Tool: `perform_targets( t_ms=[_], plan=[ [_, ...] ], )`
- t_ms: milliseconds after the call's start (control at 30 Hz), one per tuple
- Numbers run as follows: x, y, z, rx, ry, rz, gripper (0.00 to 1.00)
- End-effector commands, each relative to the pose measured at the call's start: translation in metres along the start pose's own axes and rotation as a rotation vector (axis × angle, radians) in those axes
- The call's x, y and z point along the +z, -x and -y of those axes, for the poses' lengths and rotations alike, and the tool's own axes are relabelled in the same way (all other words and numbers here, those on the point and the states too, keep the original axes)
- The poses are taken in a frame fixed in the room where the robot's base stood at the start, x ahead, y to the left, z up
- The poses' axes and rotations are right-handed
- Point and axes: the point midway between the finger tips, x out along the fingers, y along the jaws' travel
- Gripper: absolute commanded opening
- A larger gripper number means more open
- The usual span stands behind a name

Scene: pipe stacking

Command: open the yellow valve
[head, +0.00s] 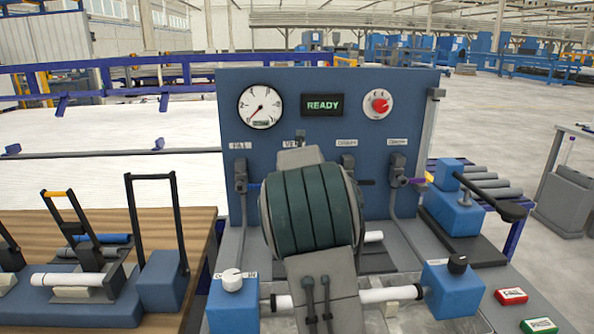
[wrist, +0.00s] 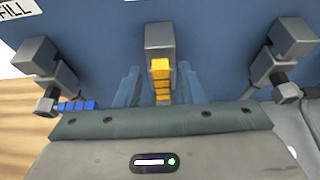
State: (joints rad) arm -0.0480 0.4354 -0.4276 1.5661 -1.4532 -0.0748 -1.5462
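The yellow valve handle (wrist: 161,80) shows in the middle of the wrist view, below a grey valve body (wrist: 159,42) on the blue panel. In the head view my arm hides this handle. My gripper (wrist: 158,88) has two blue-grey fingers, one on each side of the yellow handle. They stand apart with a visible gap on both sides, so the gripper is open around the handle and not shut on it. The fingertips are hidden from the head view behind my wrist.
A blue valve handle (wrist: 78,106) is left of the yellow one, under the FILL label. A purple-handled valve (head: 398,176) stands at the panel's right. The panel (head: 230,100) carries a gauge (head: 260,107), a READY display (head: 322,105) and a red knob (head: 377,104).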

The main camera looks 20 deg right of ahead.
Motion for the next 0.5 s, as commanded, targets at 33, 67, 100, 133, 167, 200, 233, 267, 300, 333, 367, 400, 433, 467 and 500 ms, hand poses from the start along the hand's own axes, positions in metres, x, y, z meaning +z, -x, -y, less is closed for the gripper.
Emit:
perform_targets(
  t_ms=[33, 67, 100, 133, 167, 200, 233, 267, 300, 333, 367, 400, 433, 467, 500],
  plan=[
    [0.001, 0.007, 0.000, 0.001, -0.001, 0.003, 0.35],
    [0.001, 0.011, 0.000, 0.001, -0.002, 0.003, 0.35],
    [0.001, 0.016, 0.000, 0.001, -0.002, 0.003, 0.35],
    [0.001, 0.021, 0.000, 0.002, -0.002, 0.003, 0.35],
    [0.001, 0.026, 0.000, 0.001, -0.002, 0.003, 0.35],
    [0.002, 0.033, 0.000, 0.001, -0.002, 0.004, 0.35],
    [0.001, 0.038, -0.001, 0.002, -0.002, 0.003, 0.35],
    [0.001, 0.044, -0.001, 0.002, -0.002, 0.003, 0.35],
    [0.001, 0.050, -0.001, 0.002, -0.001, 0.003, 0.35],
    [0.002, 0.056, -0.001, 0.002, -0.002, 0.003, 0.35],
    [0.002, 0.061, 0.000, 0.001, -0.002, 0.003, 0.35],
    [0.002, 0.068, 0.000, 0.001, -0.002, 0.003, 0.35],
    [0.002, 0.073, -0.001, 0.002, -0.001, 0.003, 0.35],
    [0.001, 0.078, -0.001, 0.003, -0.001, 0.003, 0.35],
    [0.002, 0.085, -0.001, 0.003, -0.001, 0.003, 0.35]
  ],
)
